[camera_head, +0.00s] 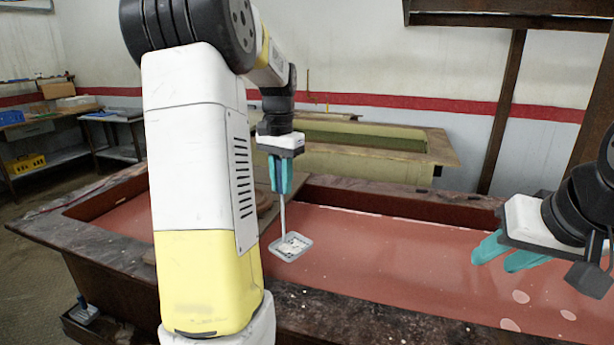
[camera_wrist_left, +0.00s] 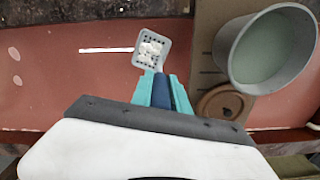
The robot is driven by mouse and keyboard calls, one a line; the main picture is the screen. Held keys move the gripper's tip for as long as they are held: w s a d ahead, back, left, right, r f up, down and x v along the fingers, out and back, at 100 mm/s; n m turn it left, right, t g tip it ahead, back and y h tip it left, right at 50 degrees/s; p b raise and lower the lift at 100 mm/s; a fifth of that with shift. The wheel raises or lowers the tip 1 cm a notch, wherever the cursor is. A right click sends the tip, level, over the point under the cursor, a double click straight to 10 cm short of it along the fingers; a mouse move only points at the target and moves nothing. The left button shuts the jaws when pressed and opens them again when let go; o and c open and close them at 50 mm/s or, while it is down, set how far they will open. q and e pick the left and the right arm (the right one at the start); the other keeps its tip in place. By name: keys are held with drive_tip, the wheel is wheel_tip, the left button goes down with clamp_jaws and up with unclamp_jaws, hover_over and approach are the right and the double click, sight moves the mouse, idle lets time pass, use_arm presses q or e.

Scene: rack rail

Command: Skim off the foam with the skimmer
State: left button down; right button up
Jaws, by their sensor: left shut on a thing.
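My left gripper (camera_head: 281,176) is shut on the blue handle of the skimmer (camera_head: 290,246), whose square grey head hangs over the red liquid in the vat (camera_head: 370,255); I cannot tell whether it touches the surface. In the left wrist view the skimmer head (camera_wrist_left: 148,48) carries white clumps that look like foam. Pale foam patches (camera_head: 521,297) float at the right of the vat, and others (camera_wrist_left: 14,54) show at the left of the wrist view. My right gripper (camera_head: 508,256) is above the vat at the right, its teal fingers apart and empty.
A grey bucket (camera_wrist_left: 240,60) with pale contents and a round brown lid (camera_wrist_left: 220,103) stand on a board beside the skimmer in the wrist view. My left arm hides part of this in the head view. A second vat (camera_head: 375,164) stands behind. Dark wooden rims edge the vat.

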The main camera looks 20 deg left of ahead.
use_arm(q)
drive_tip(key=s, duration=2.8)
drive_tip(key=shift+s, duration=0.2)
